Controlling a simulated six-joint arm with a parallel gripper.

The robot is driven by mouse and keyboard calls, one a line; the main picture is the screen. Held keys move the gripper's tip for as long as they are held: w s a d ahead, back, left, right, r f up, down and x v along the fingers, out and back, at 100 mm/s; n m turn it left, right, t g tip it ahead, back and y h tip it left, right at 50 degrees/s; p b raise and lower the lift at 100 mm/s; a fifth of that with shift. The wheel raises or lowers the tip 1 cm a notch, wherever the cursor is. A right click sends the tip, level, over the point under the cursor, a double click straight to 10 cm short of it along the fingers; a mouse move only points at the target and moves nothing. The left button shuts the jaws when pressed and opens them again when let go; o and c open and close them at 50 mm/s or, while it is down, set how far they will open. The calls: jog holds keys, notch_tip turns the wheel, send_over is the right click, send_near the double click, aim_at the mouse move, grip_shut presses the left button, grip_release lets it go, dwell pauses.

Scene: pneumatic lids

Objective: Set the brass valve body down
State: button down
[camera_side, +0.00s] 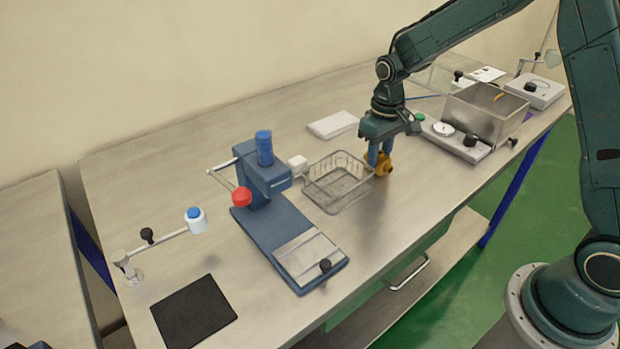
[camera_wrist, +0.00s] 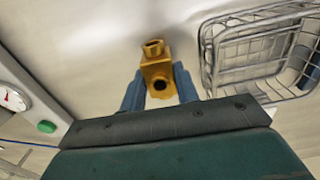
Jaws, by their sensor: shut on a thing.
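The brass valve body (camera_side: 383,164) is between the fingers of my gripper (camera_side: 378,157) in the side view, just right of the wire basket. My gripper is shut on it and points down. In the wrist view the valve body (camera_wrist: 157,72) shows gold, with one round port facing the camera and another at its far end. The blue fingers of my gripper (camera_wrist: 158,90) stand on both sides of it. The valve body is low over the bench; I cannot tell whether it touches the top.
The wire basket (camera_side: 338,181) stands close to the left of the gripper and also shows in the wrist view (camera_wrist: 210,50). A blue press (camera_side: 290,225) is farther left. A gauge panel (camera_side: 455,140) and metal tank (camera_side: 487,112) stand to the right. Bare bench (camera_side: 400,205) lies in front.

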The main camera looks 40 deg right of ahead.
aim_at(380, 152)
jog(key=shift+f, duration=0.15)
jog(key=c, duration=1)
grip_release()
jog(key=shift+c, duration=0.2)
notch_tip(380, 152, up, 12)
dwell(0.4)
